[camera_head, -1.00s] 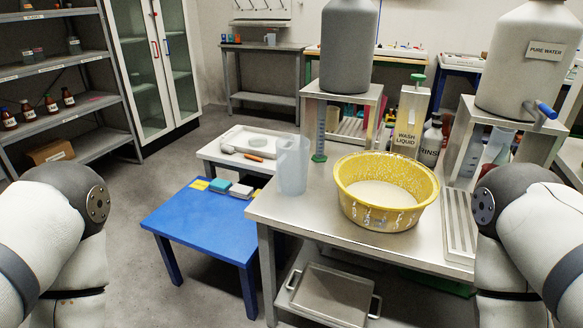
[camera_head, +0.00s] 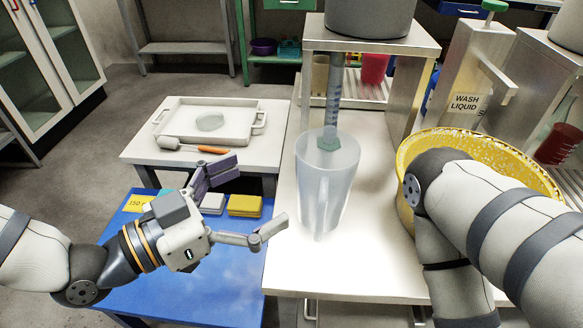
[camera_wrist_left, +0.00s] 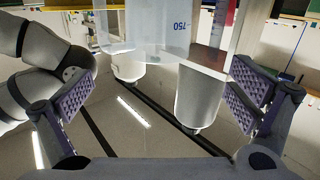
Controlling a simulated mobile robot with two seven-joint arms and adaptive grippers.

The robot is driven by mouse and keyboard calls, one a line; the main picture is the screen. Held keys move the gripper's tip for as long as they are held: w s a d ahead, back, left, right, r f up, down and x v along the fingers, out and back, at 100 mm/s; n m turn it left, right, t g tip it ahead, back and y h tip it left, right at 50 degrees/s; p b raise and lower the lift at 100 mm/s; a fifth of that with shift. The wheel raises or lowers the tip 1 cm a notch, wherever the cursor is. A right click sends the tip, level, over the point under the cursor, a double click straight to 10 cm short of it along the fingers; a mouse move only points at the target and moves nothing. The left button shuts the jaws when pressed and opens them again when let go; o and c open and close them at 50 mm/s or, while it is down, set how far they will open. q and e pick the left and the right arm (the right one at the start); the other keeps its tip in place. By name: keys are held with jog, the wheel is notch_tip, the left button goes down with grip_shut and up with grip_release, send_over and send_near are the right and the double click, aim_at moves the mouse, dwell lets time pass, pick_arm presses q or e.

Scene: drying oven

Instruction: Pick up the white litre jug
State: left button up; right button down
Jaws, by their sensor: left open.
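The white litre jug (camera_head: 325,190) is translucent and stands upright near the left edge of the steel table (camera_head: 345,270), its handle facing the front. My left gripper (camera_head: 258,190) is open and empty just left of the jug, its two fingers spread toward it without touching. In the left wrist view the jug (camera_wrist_left: 165,38), with a 750 mark, shows at the top, ahead of and between the open fingers (camera_wrist_left: 162,95). Its upper part is cut off there. My right arm reaches in front of the yellow basin, and its gripper is out of view.
A measuring cylinder (camera_head: 334,95) stands right behind the jug, under a steel stand (camera_head: 375,42). The yellow basin (camera_head: 530,175) is to the right. A white tray (camera_head: 180,130) and a blue table (camera_head: 185,275) with sponges (camera_head: 244,205) lie to the left.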

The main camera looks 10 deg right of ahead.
pick_arm(q)
send_near(349, 138)
jog(key=x, duration=0.4)
jog(key=shift+d, duration=0.2)
jog(key=c, duration=1.5)
